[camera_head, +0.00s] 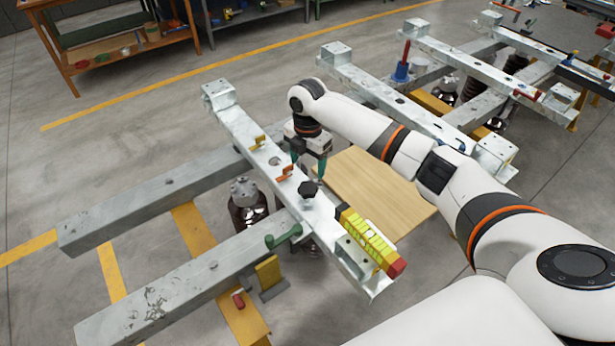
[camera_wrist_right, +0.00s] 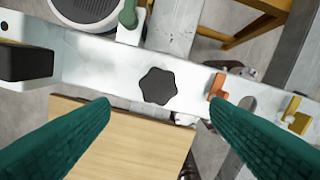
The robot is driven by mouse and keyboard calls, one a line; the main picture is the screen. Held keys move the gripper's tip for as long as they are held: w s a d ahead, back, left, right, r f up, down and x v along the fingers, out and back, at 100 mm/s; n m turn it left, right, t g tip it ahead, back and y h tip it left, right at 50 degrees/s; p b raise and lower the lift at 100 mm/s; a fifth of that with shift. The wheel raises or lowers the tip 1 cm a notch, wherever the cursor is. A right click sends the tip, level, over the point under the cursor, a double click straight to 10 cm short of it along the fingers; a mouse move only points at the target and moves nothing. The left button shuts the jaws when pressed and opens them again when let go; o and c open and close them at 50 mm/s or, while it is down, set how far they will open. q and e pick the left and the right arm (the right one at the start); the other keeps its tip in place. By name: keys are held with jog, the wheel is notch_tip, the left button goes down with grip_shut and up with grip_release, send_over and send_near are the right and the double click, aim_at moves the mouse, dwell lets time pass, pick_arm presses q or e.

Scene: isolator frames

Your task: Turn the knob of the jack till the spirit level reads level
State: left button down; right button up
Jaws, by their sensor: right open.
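The black star-shaped knob (camera_head: 308,189) of the jack sits on top of the metal beam (camera_head: 240,125). In the right wrist view the knob (camera_wrist_right: 158,86) lies on the beam, ahead of and between the fingers. The jack's body under the beam is mostly hidden. My left gripper is out of view.
An orange clip (camera_head: 285,172) and a yellow clip (camera_head: 258,142) stand on the beam near my right gripper. A green hook-shaped part (camera_head: 284,237) is beside the knob. A wooden board (camera_head: 375,192) lies below, to the right. More metal frames stand at the upper right.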

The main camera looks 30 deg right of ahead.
notch_tip(320, 180, up, 4)
jog(key=shift+f, duration=0.1)
dwell(0.6)
